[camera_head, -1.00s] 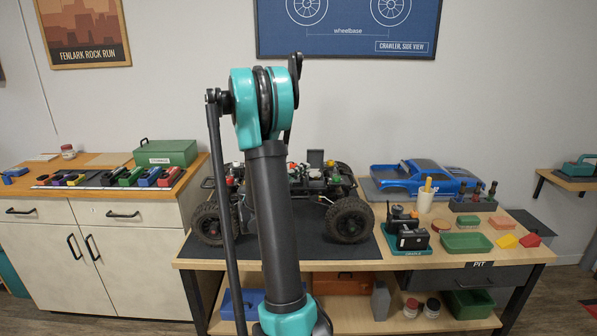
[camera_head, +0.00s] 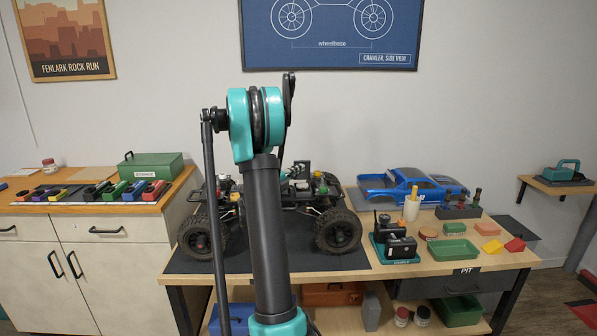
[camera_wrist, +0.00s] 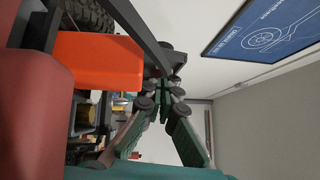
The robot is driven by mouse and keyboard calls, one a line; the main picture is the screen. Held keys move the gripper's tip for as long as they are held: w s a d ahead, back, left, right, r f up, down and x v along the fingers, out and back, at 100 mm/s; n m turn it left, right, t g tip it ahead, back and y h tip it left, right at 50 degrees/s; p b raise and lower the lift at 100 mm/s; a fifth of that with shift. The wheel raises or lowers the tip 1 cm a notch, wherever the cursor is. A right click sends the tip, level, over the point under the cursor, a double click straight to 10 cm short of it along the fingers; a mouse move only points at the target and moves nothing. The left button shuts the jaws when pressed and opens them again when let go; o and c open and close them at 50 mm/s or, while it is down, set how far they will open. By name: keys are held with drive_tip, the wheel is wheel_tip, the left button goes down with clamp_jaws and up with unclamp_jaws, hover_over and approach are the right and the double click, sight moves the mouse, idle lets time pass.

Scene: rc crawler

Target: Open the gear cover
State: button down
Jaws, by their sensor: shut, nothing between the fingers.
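The crawler chassis (camera_head: 301,205), with big black tyres, stands without its body on a dark mat (camera_head: 300,263) on the pit bench. My arm hides its middle in the head view. My gripper (camera_wrist: 164,88) shows in the wrist view, with its green-padded fingers shut and empty. It is beside the crawler, whose tyre (camera_wrist: 90,14) shows at the top left. A large orange block (camera_wrist: 98,62) and a nearer dull red shape (camera_wrist: 35,120) fill the left side, apart from the fingers as far as I can tell. I cannot make out the gear cover.
The blue body shell (camera_head: 410,186) lies at the back of the bench.

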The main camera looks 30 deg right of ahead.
drive_tip(key=shift+w+d+r+n+g+y, duration=0.15)
drive_tip(key=shift+w+r+n+y, duration=0.1)
drive_tip(key=shift+n+y, duration=0.25)
drive_tip(key=shift+w+d+r+n+g+y, duration=0.15)
drive_tip(key=shift+w+n+y, duration=0.1)
drive_tip(key=shift+n+y, duration=0.2)
drive_tip(key=shift+w+d, duration=0.35)
drive_tip(key=shift+w, duration=0.35)
drive_tip(key=shift+r, duration=0.1)
drive_tip(key=shift+s, duration=0.15)
